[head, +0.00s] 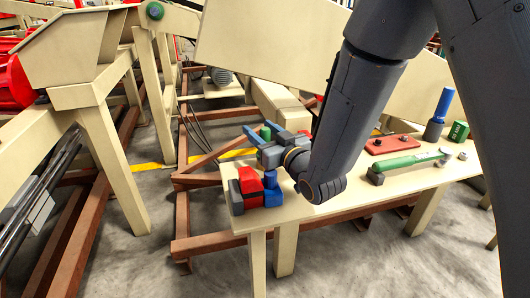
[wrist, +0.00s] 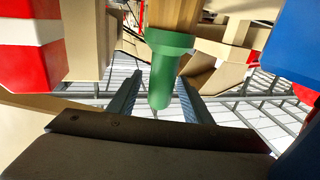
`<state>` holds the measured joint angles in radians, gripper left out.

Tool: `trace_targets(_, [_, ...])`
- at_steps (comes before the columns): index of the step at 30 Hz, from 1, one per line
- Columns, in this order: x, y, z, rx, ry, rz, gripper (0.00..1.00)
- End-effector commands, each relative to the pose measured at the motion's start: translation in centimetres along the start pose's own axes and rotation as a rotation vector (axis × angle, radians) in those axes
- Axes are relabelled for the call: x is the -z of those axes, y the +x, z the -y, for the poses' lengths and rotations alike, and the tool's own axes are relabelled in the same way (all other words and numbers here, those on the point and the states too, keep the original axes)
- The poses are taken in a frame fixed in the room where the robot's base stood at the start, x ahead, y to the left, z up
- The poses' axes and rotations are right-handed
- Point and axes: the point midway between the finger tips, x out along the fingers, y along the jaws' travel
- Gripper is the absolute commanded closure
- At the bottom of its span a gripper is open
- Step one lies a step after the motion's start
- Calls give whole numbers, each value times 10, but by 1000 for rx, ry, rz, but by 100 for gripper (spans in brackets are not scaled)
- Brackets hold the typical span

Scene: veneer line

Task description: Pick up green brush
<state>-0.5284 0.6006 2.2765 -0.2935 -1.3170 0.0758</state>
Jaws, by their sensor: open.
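A green cylinder with a wider collar (wrist: 160,95) stands out in the middle of the wrist view, with a tan, wood-like part above it. It looks like the green brush, but its bristles cannot be made out. My gripper (wrist: 161,76) is open, with one finger on each side of the green part; contact cannot be told. In the head view my gripper (head: 259,136) is over the left end of the table, with a small green patch (head: 266,132) at its fingers. My arm hides part of the table.
Red, dark and blue blocks (head: 250,187) stand at the near left corner of the cream table (head: 320,208). Farther right are a long green tool (head: 412,160), a red plate (head: 392,144), a green box (head: 459,131) and a blue-topped item (head: 444,102). Cream machine frames stand left.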

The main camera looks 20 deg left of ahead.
Motion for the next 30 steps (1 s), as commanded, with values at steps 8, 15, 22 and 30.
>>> trace_targets(8, [1, 16, 0, 0, 0, -1, 55])
trace_targets(15, [0, 16, 0, 0, 0, 0, 73])
trace_targets(22, [1, 16, 0, 0, 0, -1, 99])
trace_targets(30, [4, 16, 0, 0, -1, -2, 99])
